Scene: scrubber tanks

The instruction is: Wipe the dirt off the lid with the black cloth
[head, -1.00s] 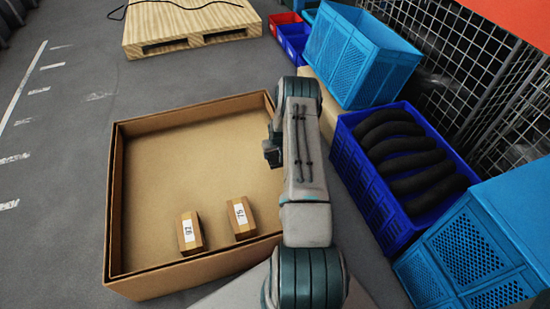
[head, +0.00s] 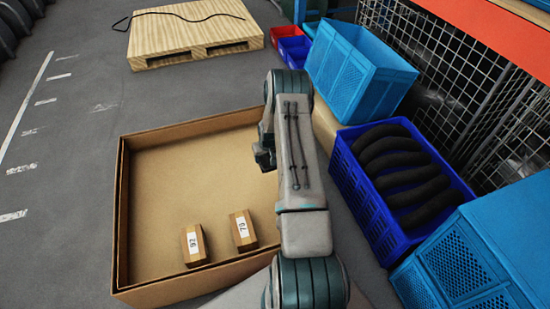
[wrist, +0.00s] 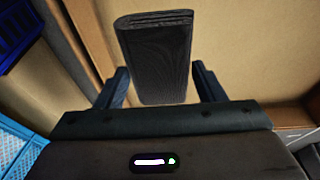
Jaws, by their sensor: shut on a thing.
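My gripper (wrist: 161,88) shows in the wrist view with one finger on each side of the black cloth (wrist: 155,50). The cloth is a dark, folded, ribbed block held between the fingers, above a brown cardboard surface. In the head view my arm reaches over the right side of the open cardboard box (head: 190,279), and its own links hide the fingers and the cloth. I cannot make out a lid or any dirt on one in either view.
Two small labelled boxes (head: 194,246) (head: 243,231) lie in the cardboard box. A wooden pallet (head: 190,35) with a dark cord is behind. A blue crate (head: 345,165) of black rolls, light-blue crates (head: 360,65) and wire mesh stand right. Grey floor at left is clear.

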